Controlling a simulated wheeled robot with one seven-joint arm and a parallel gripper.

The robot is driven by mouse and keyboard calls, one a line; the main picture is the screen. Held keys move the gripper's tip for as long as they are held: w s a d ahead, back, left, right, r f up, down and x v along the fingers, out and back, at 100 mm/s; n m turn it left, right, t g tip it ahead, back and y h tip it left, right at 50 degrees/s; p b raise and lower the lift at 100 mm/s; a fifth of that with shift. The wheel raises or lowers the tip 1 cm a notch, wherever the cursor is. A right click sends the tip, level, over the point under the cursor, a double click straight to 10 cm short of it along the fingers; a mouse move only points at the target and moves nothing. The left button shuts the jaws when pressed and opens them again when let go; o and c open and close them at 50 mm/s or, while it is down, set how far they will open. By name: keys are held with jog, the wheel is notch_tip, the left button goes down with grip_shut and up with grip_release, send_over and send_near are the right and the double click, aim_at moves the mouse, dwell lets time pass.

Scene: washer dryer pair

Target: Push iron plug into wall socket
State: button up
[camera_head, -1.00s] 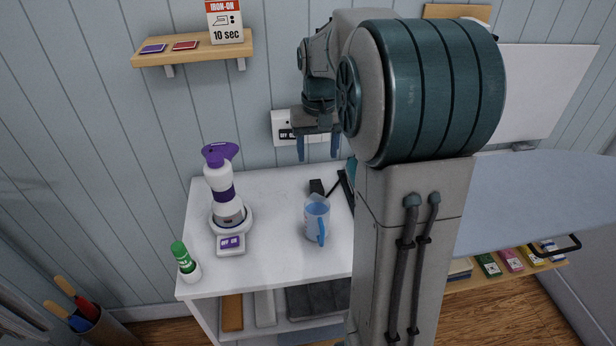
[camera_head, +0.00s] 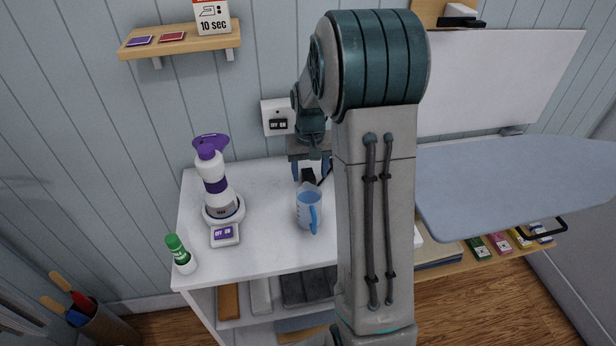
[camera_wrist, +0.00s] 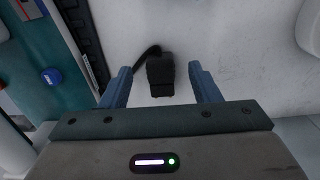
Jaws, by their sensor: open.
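The black iron plug (camera_wrist: 160,74) lies on the white cabinet top with its cord curling off to the upper left in the wrist view. My gripper (camera_wrist: 162,88) is open, with one blue finger on each side of the plug and a gap to each. In the head view my gripper (camera_head: 311,172) is low over the cabinet top, and the plug (camera_head: 308,176) shows dark between its fingers.
A measuring jug (camera_head: 309,207) with blue liquid stands just in front of my gripper. A purple-topped bottle (camera_head: 215,180) stands on a base to the left, near a green-capped bottle (camera_head: 181,254). The ironing board (camera_head: 510,190) is to the right. Bare cabinet top (camera_head: 265,195) lies left of the jug.

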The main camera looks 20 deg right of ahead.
jog(key=shift+f, duration=1.15)
jog(key=c, duration=1.1)
jog(key=shift+o, duration=0.2)
jog(key=shift+r, duration=0.15)
